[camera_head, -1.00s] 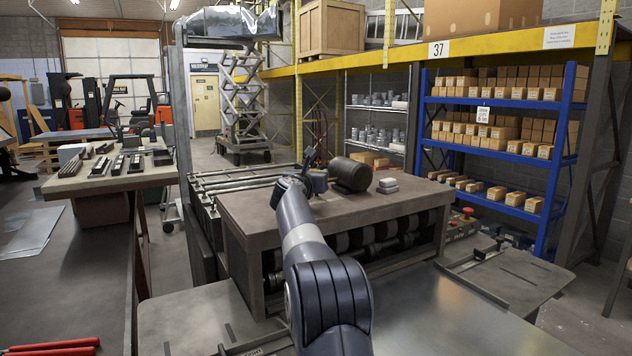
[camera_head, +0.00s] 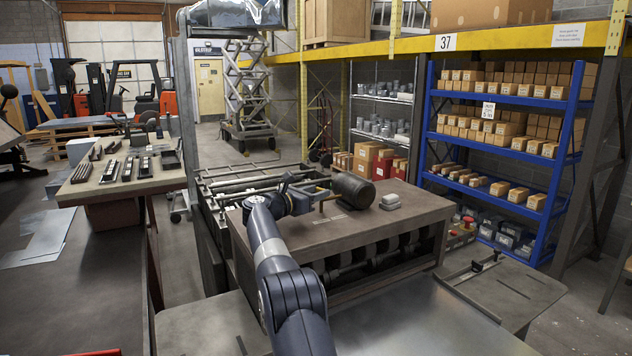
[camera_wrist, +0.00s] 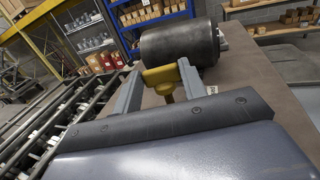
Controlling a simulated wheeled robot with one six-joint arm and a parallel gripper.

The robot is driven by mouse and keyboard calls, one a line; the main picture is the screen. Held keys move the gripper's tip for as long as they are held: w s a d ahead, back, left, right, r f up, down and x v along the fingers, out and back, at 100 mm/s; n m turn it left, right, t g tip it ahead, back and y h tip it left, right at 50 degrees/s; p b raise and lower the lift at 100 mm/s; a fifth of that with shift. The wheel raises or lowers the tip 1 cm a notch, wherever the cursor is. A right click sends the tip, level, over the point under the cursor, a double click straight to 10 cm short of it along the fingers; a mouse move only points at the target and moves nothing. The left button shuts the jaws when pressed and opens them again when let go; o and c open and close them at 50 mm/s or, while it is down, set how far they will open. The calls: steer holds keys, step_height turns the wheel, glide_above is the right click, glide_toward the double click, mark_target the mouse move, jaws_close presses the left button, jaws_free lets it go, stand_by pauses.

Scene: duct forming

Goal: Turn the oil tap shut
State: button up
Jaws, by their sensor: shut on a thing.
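The oil tap (camera_wrist: 163,77) is a yellow-brass fitting in front of a dark cylindrical drum (camera_wrist: 180,44) in the wrist view. My gripper (camera_wrist: 160,80) has a grey finger on either side of the tap and is shut on it. In the head view, my gripper (camera_head: 322,188) reaches from the left to the near end of the drum (camera_head: 353,190), which lies on its side above the brown bench top.
Rollers show beneath the bench top. A roller frame (camera_wrist: 62,128) lies to the left. Blue shelving (camera_head: 500,135) with boxes stands behind on the right.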

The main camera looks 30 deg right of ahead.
steer(key=shift+w+r+m+g+p, duration=0.2)
steer(key=shift+r+m+g+p, duration=0.55)
steer(key=shift+p, duration=1.6)
steer(key=shift+f+m+g+p, duration=0.25)
steer(key=shift+f+g+p, duration=0.4)
steer(key=shift+p, duration=0.65)
steer(key=o, duration=1)
steer(key=shift+f, duration=0.1)
steer(key=a+b, duration=0.1)
steer(key=a, duration=0.2)
steer(key=a+b, duration=0.2)
steer(key=a, duration=0.1)
steer(key=a+b, duration=0.1)
steer(key=a, duration=0.3)
steer(key=shift+s+f, duration=0.1)
steer(key=shift+s, duration=0.2)
steer(key=shift+a+b, duration=0.3)
steer(key=shift+a, duration=0.1)
steer(key=shift+c, duration=0.4)
